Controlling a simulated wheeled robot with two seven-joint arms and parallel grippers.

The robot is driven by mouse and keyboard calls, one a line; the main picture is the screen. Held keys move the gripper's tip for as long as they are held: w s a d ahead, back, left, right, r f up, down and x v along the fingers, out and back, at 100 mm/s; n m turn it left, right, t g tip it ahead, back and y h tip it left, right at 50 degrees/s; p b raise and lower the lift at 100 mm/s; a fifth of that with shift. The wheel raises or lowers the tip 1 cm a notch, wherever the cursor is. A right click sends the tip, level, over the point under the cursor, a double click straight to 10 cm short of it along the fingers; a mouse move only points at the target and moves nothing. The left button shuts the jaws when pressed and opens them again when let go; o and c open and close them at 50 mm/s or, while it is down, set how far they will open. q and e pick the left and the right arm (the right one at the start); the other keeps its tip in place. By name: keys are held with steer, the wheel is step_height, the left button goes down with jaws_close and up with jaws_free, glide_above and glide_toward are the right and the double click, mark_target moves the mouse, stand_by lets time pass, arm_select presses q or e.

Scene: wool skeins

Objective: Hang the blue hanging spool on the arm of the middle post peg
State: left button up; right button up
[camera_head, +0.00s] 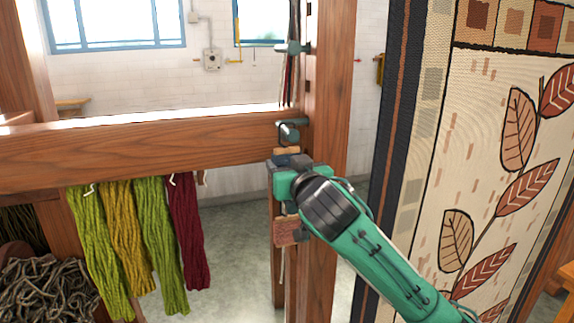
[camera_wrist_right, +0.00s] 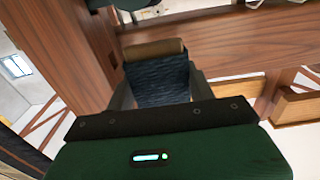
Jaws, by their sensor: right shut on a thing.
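The blue hanging spool (camera_wrist_right: 157,82) has dark blue thread and a tan wooden end. In the right wrist view it sits between the two fingers of my right gripper (camera_wrist_right: 158,92), which is shut on it. In the head view the gripper (camera_head: 287,168) hides most of the spool; its tan end (camera_head: 286,151) shows just below the teal middle post peg (camera_head: 290,132). The peg sticks out from the wooden post (camera_head: 325,90). A dark green part (camera_wrist_right: 130,4) shows beyond the spool in the wrist view. I cannot tell whether spool and peg touch. My left gripper is out of view.
Another teal peg (camera_head: 292,47) is higher on the post, with dark strands beside it. A wooden beam (camera_head: 140,148) meets the post from the left. Green, yellow and dark red skeins (camera_head: 187,230) hang below it. A patterned woven hanging (camera_head: 480,130) stands at the right.

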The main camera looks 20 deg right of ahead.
steer(key=o, duration=1.1)
